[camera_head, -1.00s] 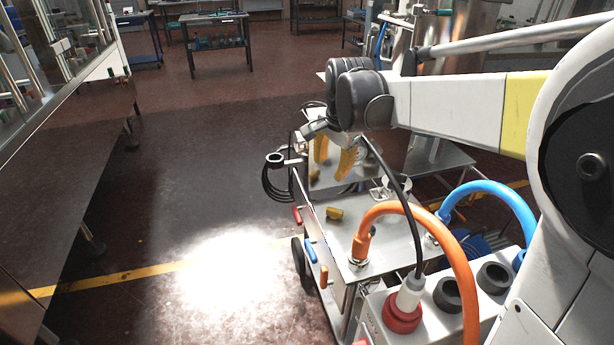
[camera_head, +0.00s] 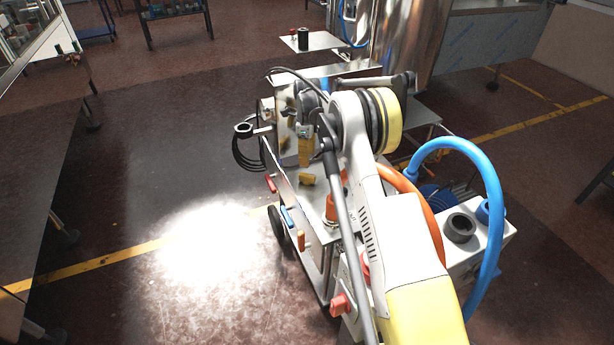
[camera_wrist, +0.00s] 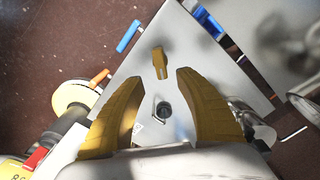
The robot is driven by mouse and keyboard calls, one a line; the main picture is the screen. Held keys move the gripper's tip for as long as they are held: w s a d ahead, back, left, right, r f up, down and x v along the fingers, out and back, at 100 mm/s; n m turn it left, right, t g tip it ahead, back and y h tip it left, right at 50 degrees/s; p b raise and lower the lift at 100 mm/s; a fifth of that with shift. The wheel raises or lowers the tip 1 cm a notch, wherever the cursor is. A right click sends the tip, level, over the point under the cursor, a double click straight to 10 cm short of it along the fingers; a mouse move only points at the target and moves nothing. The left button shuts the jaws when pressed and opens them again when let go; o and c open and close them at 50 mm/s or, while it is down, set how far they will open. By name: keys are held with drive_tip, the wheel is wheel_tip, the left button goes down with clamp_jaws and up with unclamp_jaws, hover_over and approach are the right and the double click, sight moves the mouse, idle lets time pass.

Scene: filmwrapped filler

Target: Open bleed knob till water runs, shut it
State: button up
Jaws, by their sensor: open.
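I cannot tell whether the knob is touched or turned. No running water shows.
A round dark fitting (camera_wrist: 163,109) sits on the plate between my fingers. Red (camera_head: 271,183), blue (camera_head: 287,217) and orange (camera_head: 301,240) handles line the cart's left edge. Orange (camera_head: 420,205) and blue (camera_head: 492,215) hoses arch at the right. Floor left of the cart is clear.

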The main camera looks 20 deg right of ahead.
sight(307, 175)
wheel_tip(307, 175, down, 9)
drive_tip(key=b, duration=0.3)
clamp_jaws()
